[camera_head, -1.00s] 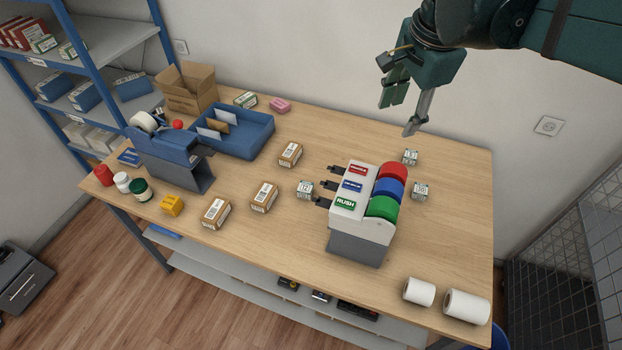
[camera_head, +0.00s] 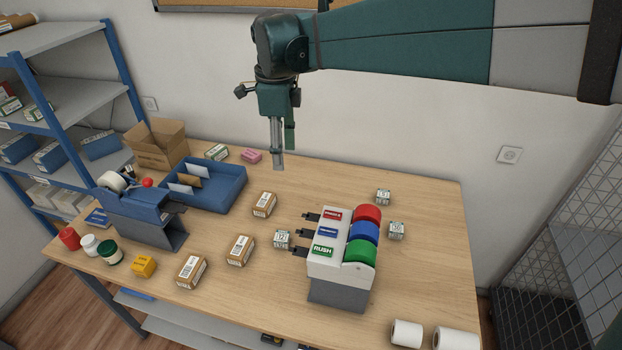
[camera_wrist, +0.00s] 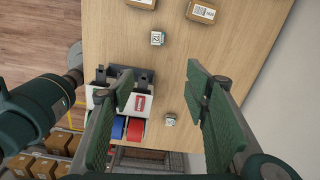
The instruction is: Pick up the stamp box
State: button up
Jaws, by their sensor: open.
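Several small pale number-marked cubes stand by the label dispenser; I cannot tell for certain whether one is the stamp box. One cube marked 12 (camera_head: 282,239) is left of the dispenser and shows in the wrist view (camera_wrist: 157,39). Two others, the back cube (camera_head: 383,197) and the right cube (camera_head: 396,230), stand to its right. A green-and-white box (camera_head: 216,153) lies at the back by a pink block (camera_head: 251,156).
The label dispenser (camera_head: 340,265) with red, blue and green rolls stands right of centre. Brown parcels (camera_head: 239,251) lie to its left. A blue tray (camera_head: 235,190), an open carton (camera_head: 157,147) and a tape dispenser (camera_head: 148,220) fill the left. White rolls (camera_head: 406,333) lie front right.

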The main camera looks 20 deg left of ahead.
jog(key=a+f, duration=0.2)
jog(key=a, duration=0.1)
send_over(280, 235)
jog(key=shift+m, duration=0.4)
notch_tip(280, 235, down, 26)
jog(key=shift+a+r, duration=0.1)
jog(key=shift+r, duration=0.05)
jog(key=shift+f, duration=0.3)
jog(key=shift+f, duration=0.1)
jog(key=shift+f, duration=1.2)
jog(key=shift+s+f, duration=0.1)
jog(key=shift+f, duration=2.5)
jog(key=c, duration=1)
